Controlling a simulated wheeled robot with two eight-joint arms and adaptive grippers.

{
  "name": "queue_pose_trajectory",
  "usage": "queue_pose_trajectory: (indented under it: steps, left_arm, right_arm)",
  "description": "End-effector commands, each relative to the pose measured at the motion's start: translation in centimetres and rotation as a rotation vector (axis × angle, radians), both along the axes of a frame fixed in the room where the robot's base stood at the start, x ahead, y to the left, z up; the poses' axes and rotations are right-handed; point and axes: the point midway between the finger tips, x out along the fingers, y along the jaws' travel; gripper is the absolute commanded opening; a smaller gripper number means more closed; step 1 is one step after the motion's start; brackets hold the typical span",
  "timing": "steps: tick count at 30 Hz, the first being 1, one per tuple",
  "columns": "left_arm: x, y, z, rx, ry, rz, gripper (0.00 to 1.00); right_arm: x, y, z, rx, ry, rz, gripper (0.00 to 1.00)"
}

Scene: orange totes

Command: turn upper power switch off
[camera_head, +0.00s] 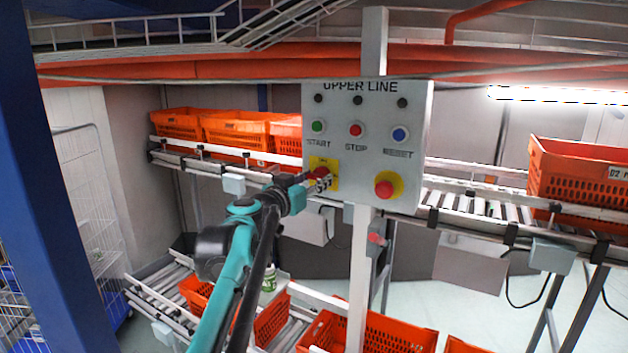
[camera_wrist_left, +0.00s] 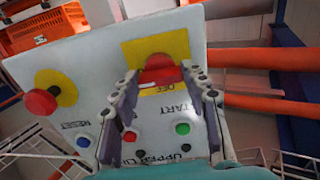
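The power switch (camera_head: 321,172) is a red rotary knob on a yellow plate, low on the left of the "UPPER LINE" control box (camera_head: 345,147). The knob also shows in the left wrist view (camera_wrist_left: 160,74), where the picture is upside down and a label under the knob is partly readable. My left gripper (camera_head: 316,182) is at the switch. In the wrist view its two fingers (camera_wrist_left: 160,80) stand apart, one on each side of the knob. I cannot tell whether they touch it. My right gripper is not in view.
A red emergency button (camera_head: 385,187) on yellow sits right of the switch. Start (camera_head: 318,126), stop (camera_head: 356,130) and reset (camera_head: 400,134) buttons are above. The box is on a grey post (camera_head: 361,270). Conveyors with orange totes (camera_head: 178,124) run behind and below.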

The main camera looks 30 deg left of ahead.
Motion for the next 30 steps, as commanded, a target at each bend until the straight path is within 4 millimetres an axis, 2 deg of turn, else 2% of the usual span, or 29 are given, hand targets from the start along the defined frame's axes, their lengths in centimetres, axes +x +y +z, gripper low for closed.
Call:
queue_pose_trajectory:
  steps: [14, 20, 30]
  left_arm:
    - [0.0, -0.04, 0.03, -0.058, -0.002, -0.001, 0.16]
    - [0.01, -0.03, 0.03, -0.184, -0.005, -0.001, 0.16]
    - [0.01, -0.03, 0.04, -0.499, -0.014, -0.001, 0.16]
  right_arm:
    - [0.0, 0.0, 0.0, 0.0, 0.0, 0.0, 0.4]
    - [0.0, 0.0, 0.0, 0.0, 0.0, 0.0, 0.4]
    - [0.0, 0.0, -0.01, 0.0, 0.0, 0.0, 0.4]
